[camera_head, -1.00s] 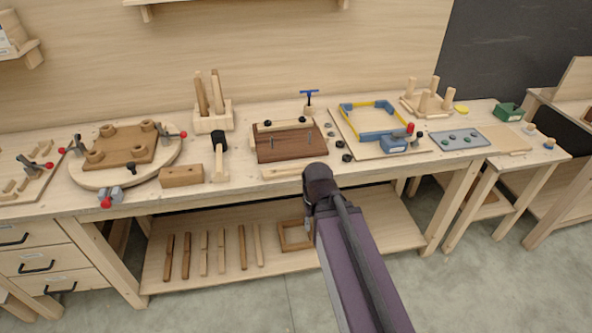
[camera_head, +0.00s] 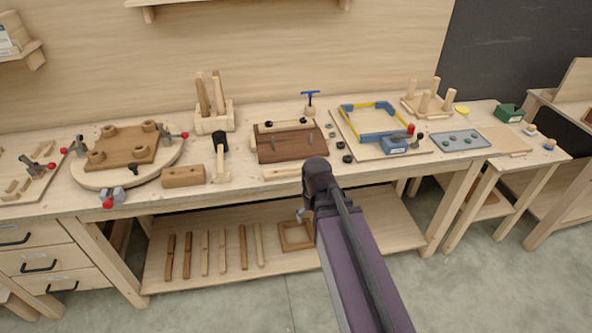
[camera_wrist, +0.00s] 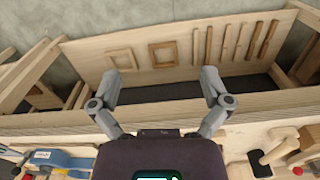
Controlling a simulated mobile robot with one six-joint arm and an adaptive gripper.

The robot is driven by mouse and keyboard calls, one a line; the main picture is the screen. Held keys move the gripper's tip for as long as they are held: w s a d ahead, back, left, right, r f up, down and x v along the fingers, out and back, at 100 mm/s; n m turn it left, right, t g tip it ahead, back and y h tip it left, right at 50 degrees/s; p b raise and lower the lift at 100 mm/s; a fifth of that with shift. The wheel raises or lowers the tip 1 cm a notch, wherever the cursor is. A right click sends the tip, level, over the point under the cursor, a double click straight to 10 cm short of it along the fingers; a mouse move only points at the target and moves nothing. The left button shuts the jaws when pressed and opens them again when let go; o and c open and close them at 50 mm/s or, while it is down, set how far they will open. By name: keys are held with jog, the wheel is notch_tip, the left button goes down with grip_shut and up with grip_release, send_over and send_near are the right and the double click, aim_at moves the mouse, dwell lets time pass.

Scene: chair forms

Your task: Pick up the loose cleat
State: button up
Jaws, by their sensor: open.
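A pale wooden strip that looks like the loose cleat (camera_head: 282,173) lies on the bench near its front edge, in front of the dark brown board (camera_head: 292,144). In the head view my gripper (camera_head: 301,214) is mostly hidden behind my wrist, with a grey finger showing in front of the bench edge, below and right of the strip. In the wrist view my gripper (camera_wrist: 161,74) is open, with nothing between its fingers. They point past the bench's front edge toward the lower shelf. I cannot clearly pick out the strip in the wrist view.
A second pale strip (camera_head: 284,125) is on the dark board. The lower shelf (camera_head: 365,232) holds slats and frames.

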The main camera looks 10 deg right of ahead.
jog(key=w+r+m+p, duration=0.5)
jog(key=w+m, duration=0.3)
jog(key=w, duration=0.5)
jog(key=w+r+m+p, duration=0.4)
jog(key=w+m, duration=0.4)
jog(key=w, duration=0.5)
jog(key=shift+w+r+p, duration=0.3)
jog(key=shift+r+p, duration=0.1)
jog(key=shift+r, duration=0.2)
jog(key=b, duration=0.9)
send_over(296, 168)
jog(key=f, duration=0.8)
jog(key=shift+s+f, duration=0.2)
jog(key=shift+f, duration=0.1)
jog(key=shift+f, duration=0.1)
jog(key=shift+w+f+b, duration=0.15)
jog(key=shift+f+b, duration=2.3)
jog(key=shift+f, duration=0.05)
jog(key=shift+c, duration=0.2)
